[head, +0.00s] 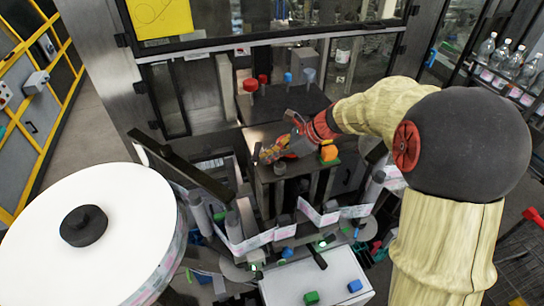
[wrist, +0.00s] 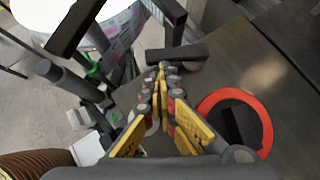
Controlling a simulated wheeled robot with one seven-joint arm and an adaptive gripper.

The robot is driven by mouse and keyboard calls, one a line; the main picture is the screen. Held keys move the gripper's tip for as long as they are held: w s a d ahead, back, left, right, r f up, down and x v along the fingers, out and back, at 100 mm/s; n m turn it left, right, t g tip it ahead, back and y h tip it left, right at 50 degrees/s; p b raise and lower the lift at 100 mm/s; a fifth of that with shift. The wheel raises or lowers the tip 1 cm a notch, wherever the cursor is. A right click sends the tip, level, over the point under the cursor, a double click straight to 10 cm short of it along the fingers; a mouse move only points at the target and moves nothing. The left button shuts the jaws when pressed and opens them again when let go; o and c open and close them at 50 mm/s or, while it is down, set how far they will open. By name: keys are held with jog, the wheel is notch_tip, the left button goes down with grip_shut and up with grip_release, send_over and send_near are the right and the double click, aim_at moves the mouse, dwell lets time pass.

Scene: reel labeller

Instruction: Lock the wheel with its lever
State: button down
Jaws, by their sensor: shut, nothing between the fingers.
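A large white reel (head: 85,240) with a black hub (head: 84,226) fills the lower left of the head view; its edge shows at the top of the wrist view (wrist: 92,12). I cannot tell for sure whether it is the task's wheel. A short black lever-like bar (wrist: 175,53) lies just beyond my fingertips in the wrist view. In the head view my gripper (head: 263,158) is low over the metal machine top, pointing left. In the wrist view my gripper (wrist: 162,70) is shut and empty, with its tips close to the bar; contact is unclear.
A red ring (wrist: 265,125) around a dark centre lies right of my fingers. An orange block (head: 328,153) on a green base stands beside my gripper. A long dark arm (head: 185,168) reaches toward the reel. Red and blue knobs (head: 250,86) stand behind.

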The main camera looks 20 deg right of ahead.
aim_at(255, 160)
jog(key=shift+s+a, duration=0.1)
jog(key=shift+a, duration=0.35)
jog(key=shift+s+a+m+t+h, duration=0.1)
jog(key=shift+a+m+t+h, duration=0.15)
jog(key=shift+m+t, duration=0.25)
jog(key=shift+s+a+m+t+h, duration=0.1)
jog(key=shift+m+t+h, duration=0.2)
jog(key=shift+m, duration=0.4)
jog(key=shift+a+m+t+h, duration=0.35)
jog(key=shift+a+m+t, duration=0.1)
jog(key=shift+m, duration=0.25)
jog(key=shift+w+a, duration=0.1)
jog(key=shift+w, duration=0.05)
jog(key=shift+w+a+p, duration=0.15)
jog(key=shift+a+p, duration=0.15)
jog(key=shift+a, duration=0.35)
